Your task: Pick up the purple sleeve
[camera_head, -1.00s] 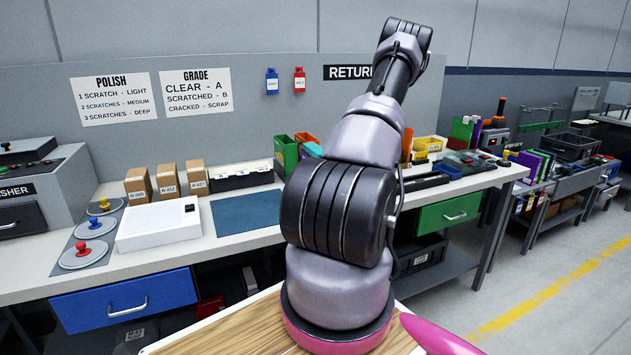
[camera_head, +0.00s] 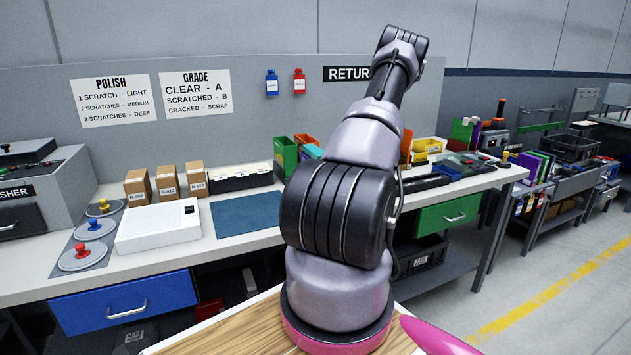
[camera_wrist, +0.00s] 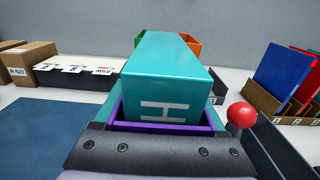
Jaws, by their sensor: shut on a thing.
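The purple sleeve (camera_wrist: 165,128) shows in the wrist view as a purple rim right in front of my gripper (camera_wrist: 160,152). A teal block with a white letter H (camera_wrist: 165,80) stands up out of the purple rim. Teal edges (camera_wrist: 222,117) show just outside the purple. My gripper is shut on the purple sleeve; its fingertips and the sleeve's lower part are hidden.
Green (camera_head: 286,155) and orange (camera_head: 306,142) bins stand at the back of the bench. A red-knobbed post (camera_wrist: 241,115) is close on the gripper's right. A blue mat (camera_head: 246,213) lies clear on the left.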

